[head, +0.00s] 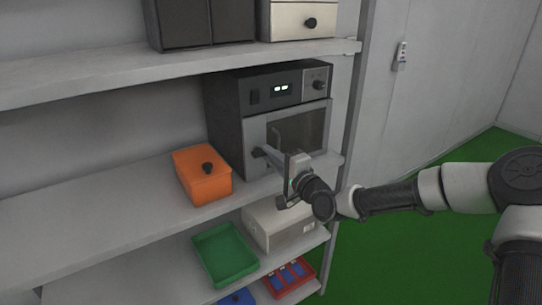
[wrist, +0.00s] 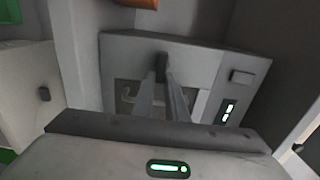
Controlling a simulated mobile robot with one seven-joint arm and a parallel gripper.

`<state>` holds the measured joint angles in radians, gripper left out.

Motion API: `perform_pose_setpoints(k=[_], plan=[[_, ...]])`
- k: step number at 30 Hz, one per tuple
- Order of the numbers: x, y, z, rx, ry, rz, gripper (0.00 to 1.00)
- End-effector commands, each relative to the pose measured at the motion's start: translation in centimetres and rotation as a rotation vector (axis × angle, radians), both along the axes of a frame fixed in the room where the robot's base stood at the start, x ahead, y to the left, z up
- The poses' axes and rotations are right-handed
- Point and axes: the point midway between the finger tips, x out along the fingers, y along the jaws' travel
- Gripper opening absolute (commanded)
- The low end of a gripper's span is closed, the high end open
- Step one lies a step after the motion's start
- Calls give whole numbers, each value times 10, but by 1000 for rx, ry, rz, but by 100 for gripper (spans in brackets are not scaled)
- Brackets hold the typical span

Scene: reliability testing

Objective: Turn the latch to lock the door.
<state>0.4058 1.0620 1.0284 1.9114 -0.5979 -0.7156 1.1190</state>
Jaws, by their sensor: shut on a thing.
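The dark box-shaped device (head: 278,88) stands on the middle shelf, with a grey front door (head: 255,132) that has a dark window. The door looks closed against the body. A small dark latch (wrist: 161,66) sits on the door side of the front, in the middle of the wrist view; it shows at the door's lower left in the head view (head: 257,152). My gripper (head: 266,154) reaches the door from the right. In the wrist view its two fingers (wrist: 162,80) are shut on the latch, one on each side. The fingers hide part of the door.
An orange box (head: 203,181) with a dark knob stands to the left on the same shelf (head: 100,217). A green tray (head: 224,250) and a white box (head: 276,232) are below. The shelf's left part is clear.

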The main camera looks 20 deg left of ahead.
Motion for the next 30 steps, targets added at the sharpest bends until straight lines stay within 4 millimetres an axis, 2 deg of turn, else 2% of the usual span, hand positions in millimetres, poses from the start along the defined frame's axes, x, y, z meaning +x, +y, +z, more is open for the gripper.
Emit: perform_pose_setpoints(k=[12, 13, 15, 16, 25, 30], plan=[[-2, 2, -1, 4, 7, 4, 0], [-2, 2, -1, 4, 7, 4, 17], [-1, 1, 0, 4, 7, 3, 29], [-1, 1, 0, 4, 7, 3, 31], [-1, -1, 0, 5, 5, 1, 31], [-11, -15, 0, 3, 5, -2, 31]])
